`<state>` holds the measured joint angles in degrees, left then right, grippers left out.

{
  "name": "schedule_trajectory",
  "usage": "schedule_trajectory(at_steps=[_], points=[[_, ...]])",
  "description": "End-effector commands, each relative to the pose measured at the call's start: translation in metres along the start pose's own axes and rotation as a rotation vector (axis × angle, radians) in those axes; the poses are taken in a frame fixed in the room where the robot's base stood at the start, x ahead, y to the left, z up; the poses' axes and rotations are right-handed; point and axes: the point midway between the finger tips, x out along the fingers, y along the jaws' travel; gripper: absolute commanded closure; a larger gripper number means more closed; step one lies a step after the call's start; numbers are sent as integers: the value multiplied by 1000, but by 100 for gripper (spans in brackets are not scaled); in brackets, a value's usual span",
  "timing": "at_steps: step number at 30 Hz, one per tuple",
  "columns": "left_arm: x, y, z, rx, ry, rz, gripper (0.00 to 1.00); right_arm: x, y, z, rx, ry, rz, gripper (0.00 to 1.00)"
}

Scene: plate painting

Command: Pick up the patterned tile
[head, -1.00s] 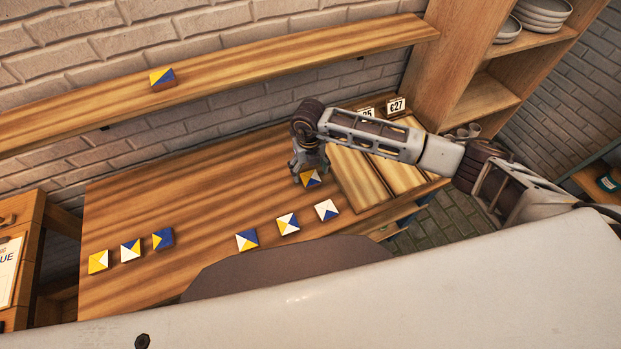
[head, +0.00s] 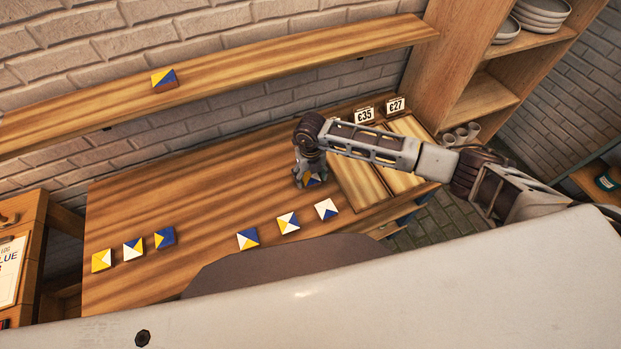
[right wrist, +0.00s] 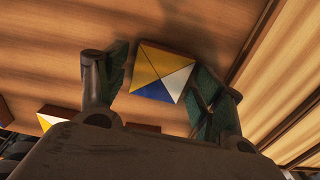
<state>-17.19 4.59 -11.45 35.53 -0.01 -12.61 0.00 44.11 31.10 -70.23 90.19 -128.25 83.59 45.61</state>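The patterned tile (head: 315,180), with yellow, white and blue triangles, lies on the wooden table beside the tray-like boards. My right gripper (head: 309,177) is right over it and hides much of it in the head view. In the right wrist view the tile (right wrist: 161,70) shows whole between the fingertips of my right gripper (right wrist: 165,85). The fingers are spread, one on each side, with a narrow gap at the left; I cannot tell if the right finger touches it. My left gripper is not in view.
Other patterned tiles lie in a row along the table's front, such as a white and blue one (head: 326,209) and a yellow one (head: 102,260). Another tile (head: 163,78) sits on the wall shelf (head: 250,70). Price signs (head: 364,114) stand at the back right. The table's middle is clear.

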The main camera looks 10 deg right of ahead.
Motion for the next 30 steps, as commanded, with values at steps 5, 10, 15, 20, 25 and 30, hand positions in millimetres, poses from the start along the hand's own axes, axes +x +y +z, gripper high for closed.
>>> schedule_trajectory(at_steps=[5,10,15,20,25,30], points=[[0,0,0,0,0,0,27,0,0,0,0,0,0,60],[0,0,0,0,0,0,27,0,0,0,0,-1,0,75],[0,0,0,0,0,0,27,-1,0,0,0,-1,0,75],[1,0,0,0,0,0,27,-5,0,1,-1,-2,1,75],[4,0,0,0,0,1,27,-19,0,1,-1,-3,0,75],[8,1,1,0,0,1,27,-42,0,1,0,-5,1,75]])
